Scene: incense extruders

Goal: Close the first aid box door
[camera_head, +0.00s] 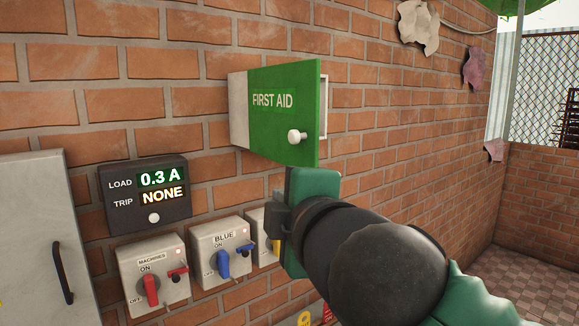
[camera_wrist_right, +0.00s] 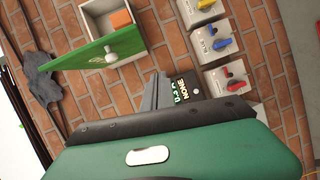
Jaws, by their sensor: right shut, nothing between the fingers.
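The first aid box (camera_head: 239,108) is a white box on the brick wall, upper middle of the head view. Its green door (camera_head: 275,80), lettered FIRST AID, stands partly open, with a white knob (camera_head: 297,136) near its lower right corner. In the right wrist view the door (camera_wrist_right: 85,57) is swung away from the box (camera_wrist_right: 97,13), and an orange patch shows inside. My right gripper is just below the door in the head view, its tips hidden behind my wrist. In the right wrist view its fingers (camera_wrist_right: 156,94) are shut and empty, apart from the knob (camera_wrist_right: 111,54). My left gripper is out of view.
A dark load display (camera_head: 145,194) and several switch boxes, including the MACHINES one (camera_head: 155,277) and the BLUE one (camera_head: 221,250), are on the wall below and left. A grey cabinet (camera_head: 40,230) stands at far left. The wall right of the door is mostly bare.

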